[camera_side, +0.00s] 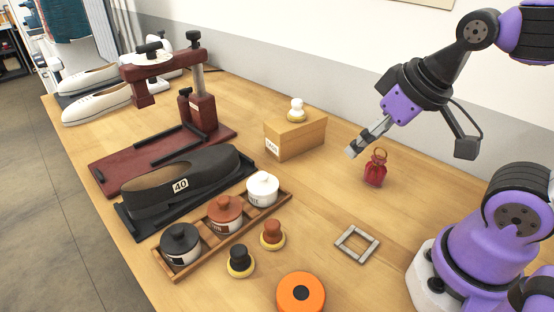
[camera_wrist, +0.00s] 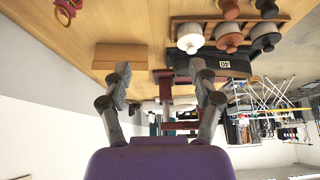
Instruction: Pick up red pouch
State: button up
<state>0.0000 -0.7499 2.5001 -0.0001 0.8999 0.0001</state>
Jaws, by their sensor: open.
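The red pouch (camera_side: 375,170) stands upright on the wooden table, with a gold-coloured ring or loop at its top. It also shows in the wrist view (camera_wrist: 68,8), cut by the top edge at the upper left. My gripper (camera_side: 353,151) is open and empty, above the table and just to the left of the pouch in the side view. In the wrist view its two fingers (camera_wrist: 163,85) are spread apart with nothing between them. The pouch lies outside the fingers, and I see no contact with it.
A cardboard-coloured box (camera_side: 295,136) with a white-topped knob stands behind left. A grey square frame (camera_side: 357,244) lies in front. A tray (camera_side: 208,250) of lidded jars, a black shoe form (camera_side: 180,183), a dark red press (camera_side: 200,112) and an orange disc (camera_side: 301,293) occupy the left and front.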

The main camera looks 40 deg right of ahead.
jog(key=g, duration=0.4)
send_near(381, 159)
jog(key=a, duration=0.2)
jog(key=f, duration=0.3)
jog(key=d+f, duration=0.1)
jog(key=f, duration=0.1)
jog(key=shift+w+d+f, duration=0.1)
jog(key=shift+w+f, duration=0.05)
jog(key=shift+w, duration=0.25)
jog(key=f, duration=0.6)
jog(key=shift+w+d+f, duration=0.1)
jog(key=shift+w+d, duration=0.25)
jog(key=shift+w, duration=0.05)
jog(key=c, duration=1.1)
